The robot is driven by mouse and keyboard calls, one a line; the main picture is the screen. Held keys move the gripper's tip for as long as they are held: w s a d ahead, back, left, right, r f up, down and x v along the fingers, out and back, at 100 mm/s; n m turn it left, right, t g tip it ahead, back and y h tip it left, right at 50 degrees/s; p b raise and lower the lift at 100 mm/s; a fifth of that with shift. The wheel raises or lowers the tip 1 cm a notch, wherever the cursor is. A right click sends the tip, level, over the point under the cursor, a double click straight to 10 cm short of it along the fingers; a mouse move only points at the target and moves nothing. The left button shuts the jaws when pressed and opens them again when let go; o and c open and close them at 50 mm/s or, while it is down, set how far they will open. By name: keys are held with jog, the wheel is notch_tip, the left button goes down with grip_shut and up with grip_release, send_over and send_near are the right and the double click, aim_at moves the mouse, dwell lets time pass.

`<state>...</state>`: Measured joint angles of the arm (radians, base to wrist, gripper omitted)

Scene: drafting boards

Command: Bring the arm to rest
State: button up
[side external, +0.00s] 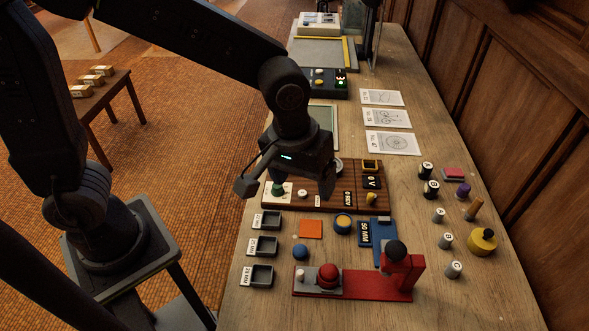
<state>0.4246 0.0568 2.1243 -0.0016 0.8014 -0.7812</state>
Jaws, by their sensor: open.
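My gripper (287,189) hangs at the middle of the long wooden bench (400,240), over a dark wooden board (335,209) with labels and small knobs. Its two fingers are spread wide, with nothing seen between them. A green knob (278,188) and a white knob (302,194) on the board show below and between the fingers. The gripper looks to be above the board; its exact height is hard to tell. Its body hides part of the board and of a green-edged panel (329,116) behind.
A red press-like device (405,272) with a black ball stands in front. Small dark trays (262,275) line the left edge. Several labelled cylinders (438,215) and a yellow weight (482,241) stand at right. Paper cards (392,142) lie behind. A panelled wall (500,110) borders the right.

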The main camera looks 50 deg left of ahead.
jog(key=s+a+r+m+t, duration=0.2)
jog(key=s+a+r, duration=0.2)
jog(key=a, duration=0.3)
jog(key=s+a+r+m+t, duration=0.2)
jog(key=s+a+r, duration=0.2)
jog(key=a, duration=0.3)
jog(key=shift+s+r+y, duration=0.2)
jog(key=shift+s+y, duration=0.2)
jog(key=shift+s, duration=0.5)
